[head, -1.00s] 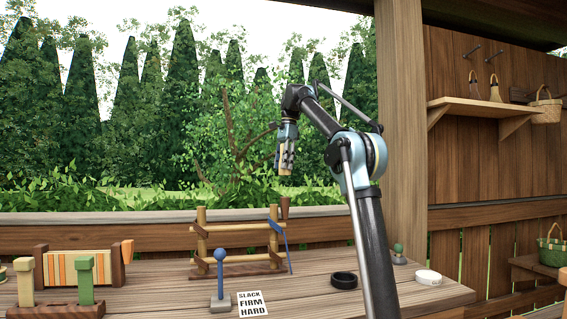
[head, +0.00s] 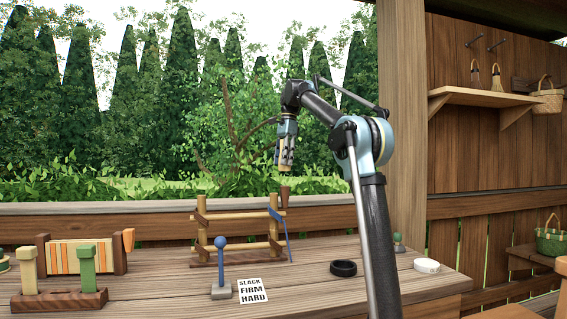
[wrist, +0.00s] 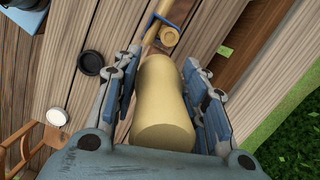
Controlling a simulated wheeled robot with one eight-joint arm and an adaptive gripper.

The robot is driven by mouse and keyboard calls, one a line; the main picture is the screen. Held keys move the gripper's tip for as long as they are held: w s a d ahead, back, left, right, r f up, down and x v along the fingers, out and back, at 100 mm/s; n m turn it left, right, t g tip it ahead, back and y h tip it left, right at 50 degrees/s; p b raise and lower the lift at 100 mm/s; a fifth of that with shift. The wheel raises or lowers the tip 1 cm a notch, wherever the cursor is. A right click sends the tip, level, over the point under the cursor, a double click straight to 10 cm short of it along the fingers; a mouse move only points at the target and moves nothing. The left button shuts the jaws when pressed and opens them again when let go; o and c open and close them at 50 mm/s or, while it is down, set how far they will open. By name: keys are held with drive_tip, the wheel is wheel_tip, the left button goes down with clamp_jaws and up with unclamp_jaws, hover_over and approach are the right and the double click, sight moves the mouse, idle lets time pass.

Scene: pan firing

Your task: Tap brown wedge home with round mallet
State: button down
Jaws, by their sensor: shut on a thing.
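My gripper (head: 286,158) is shut on a pale wooden piece with a rounded, bulging body (wrist: 163,105), which I take to be the round mallet. The fingers (wrist: 163,95) press on both its sides in the wrist view. In the head view the mallet (head: 286,152) shows as a tan strip between the fingers, pointing down. The brown wedge (head: 284,198) stands upright at the top right of the wooden frame (head: 238,213). My gripper is just above it in the picture, with a small gap. In the wrist view the mallet may hide the wedge.
A blue ball on a post with a grey base (head: 221,266) stands beside a card reading SLACK FIRM HARD (head: 253,290). A black ring (head: 343,268) and a white disc (head: 426,265) lie at the right. A striped wooden block (head: 82,256) stands at the left.

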sight(283, 166)
drive_tip(key=shift+f, duration=0.1)
drive_tip(key=shift+f, duration=1.5)
drive_tip(key=shift+r, duration=1.4)
drive_tip(key=shift+f, duration=1.5)
drive_tip(key=shift+r, duration=1.4)
